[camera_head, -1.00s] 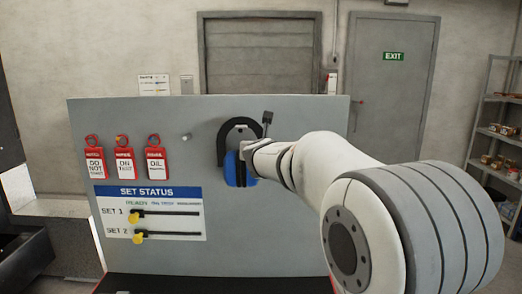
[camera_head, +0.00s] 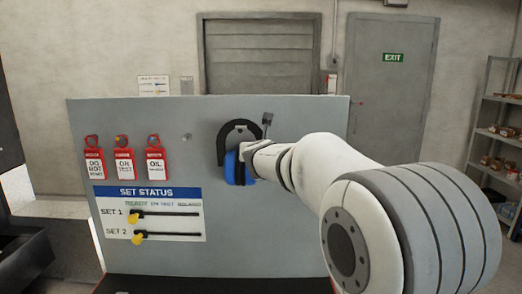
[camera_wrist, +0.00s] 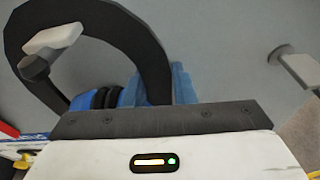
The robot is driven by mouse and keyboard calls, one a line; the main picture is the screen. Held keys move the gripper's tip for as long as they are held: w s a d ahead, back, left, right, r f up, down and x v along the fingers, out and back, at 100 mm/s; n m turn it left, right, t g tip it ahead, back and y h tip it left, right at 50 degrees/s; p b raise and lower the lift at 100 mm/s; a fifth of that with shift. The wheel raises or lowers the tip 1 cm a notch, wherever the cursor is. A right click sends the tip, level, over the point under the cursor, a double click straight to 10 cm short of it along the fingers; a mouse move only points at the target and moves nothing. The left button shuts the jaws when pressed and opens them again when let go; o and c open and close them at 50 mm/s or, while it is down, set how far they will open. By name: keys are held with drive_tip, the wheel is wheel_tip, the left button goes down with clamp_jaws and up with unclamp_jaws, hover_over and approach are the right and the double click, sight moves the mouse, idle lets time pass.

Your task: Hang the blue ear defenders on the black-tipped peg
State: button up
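The ear defenders have a black headband (camera_head: 238,127) arched at the top and blue cups (camera_head: 231,168) below, and are upright in front of the grey board. My gripper (camera_head: 247,152) is at the right side of the blue cups and appears closed on them; its fingertips are hidden. In the wrist view the headband (camera_wrist: 147,52) arches above the blue cups (camera_wrist: 128,92). A black-tipped peg (camera_wrist: 35,68) overlaps the band's left part there. I cannot tell whether the band rests on it.
Another peg (camera_wrist: 290,60) stands at the right in the wrist view. On the board (camera_head: 290,220) are a small peg (camera_head: 187,137), red tags (camera_head: 125,163) and a status panel (camera_head: 150,215) with yellow-ended sliders. The board's lower right is bare.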

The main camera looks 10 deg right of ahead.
drive_tip(key=shift+o, duration=0.5)
drive_tip(key=v, duration=0.6)
drive_tip(key=s+d+f+m+g+h, duration=0.1)
drive_tip(key=s+d+f+m+g, duration=0.25)
drive_tip(key=s+f+m, duration=0.45)
drive_tip(key=s+d+f+m+g+h, duration=0.1)
drive_tip(key=s+d+f+m+g, duration=0.25)
drive_tip(key=s+m, duration=0.8)
drive_tip(key=s+a+f+m+g+y, duration=0.2)
drive_tip(key=s+a+f+m, duration=0.1)
drive_tip(key=s+f+m, duration=0.2)
drive_tip(key=s+a+f+m+g+y, duration=0.3)
drive_tip(key=s+f+m, duration=0.3)
drive_tip(key=s+m, duration=0.2)
drive_tip(key=shift+s+a+f, duration=0.2)
drive_tip(key=shift+s+a, duration=0.15)
drive_tip(key=shift+s, duration=0.7)
